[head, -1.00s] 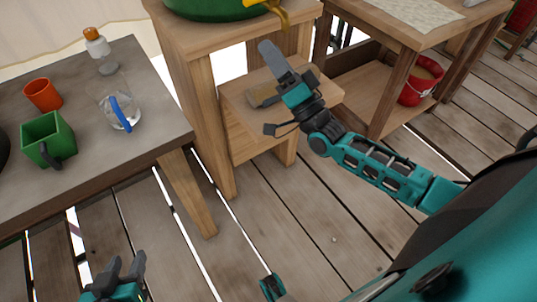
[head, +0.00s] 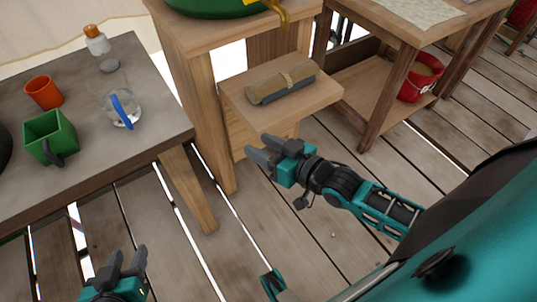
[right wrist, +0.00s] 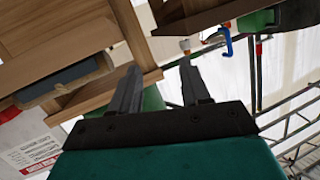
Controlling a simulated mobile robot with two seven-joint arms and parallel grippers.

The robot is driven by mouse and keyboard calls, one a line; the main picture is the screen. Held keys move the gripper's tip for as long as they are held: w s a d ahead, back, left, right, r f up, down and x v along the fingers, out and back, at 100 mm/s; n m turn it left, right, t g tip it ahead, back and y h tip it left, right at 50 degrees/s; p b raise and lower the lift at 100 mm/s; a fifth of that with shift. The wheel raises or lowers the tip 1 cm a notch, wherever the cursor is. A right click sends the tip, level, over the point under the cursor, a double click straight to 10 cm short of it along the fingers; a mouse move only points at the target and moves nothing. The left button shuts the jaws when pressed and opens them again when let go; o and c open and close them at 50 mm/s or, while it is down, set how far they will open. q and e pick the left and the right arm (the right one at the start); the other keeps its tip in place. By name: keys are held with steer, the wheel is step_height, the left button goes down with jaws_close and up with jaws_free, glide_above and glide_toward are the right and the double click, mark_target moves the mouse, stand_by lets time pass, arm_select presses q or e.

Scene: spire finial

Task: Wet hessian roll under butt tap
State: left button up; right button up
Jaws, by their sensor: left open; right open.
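The hessian roll (head: 286,82) is a tan bundle with a tie around its middle. It lies on a low wooden shelf (head: 309,102) in the head view, with a dark strip along its front underside. Above it on the stand is the green butt (head: 215,8) with a yellow tap (head: 282,14); the tap's lower end shows, and most of the butt is cut off. My right gripper (head: 257,148) is open and empty, in front of and below the shelf, apart from the roll. My left gripper (head: 127,262) is open and empty, low at the left, over the floor.
The grey table (head: 150,85) at left holds a green square mug (head: 50,138), an orange cup (head: 43,93), a clear jug with a blue handle (head: 122,109) and a bottle (head: 97,42). A red bucket (head: 420,78) stands on a lower shelf at right.

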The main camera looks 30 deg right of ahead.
steer(key=shift+s+f+n+g+h, duration=0.4)
steer(key=shift+s+f+g, duration=0.2)
steer(key=shift+s+f, duration=0.4)
steer(key=shift+r, duration=0.1)
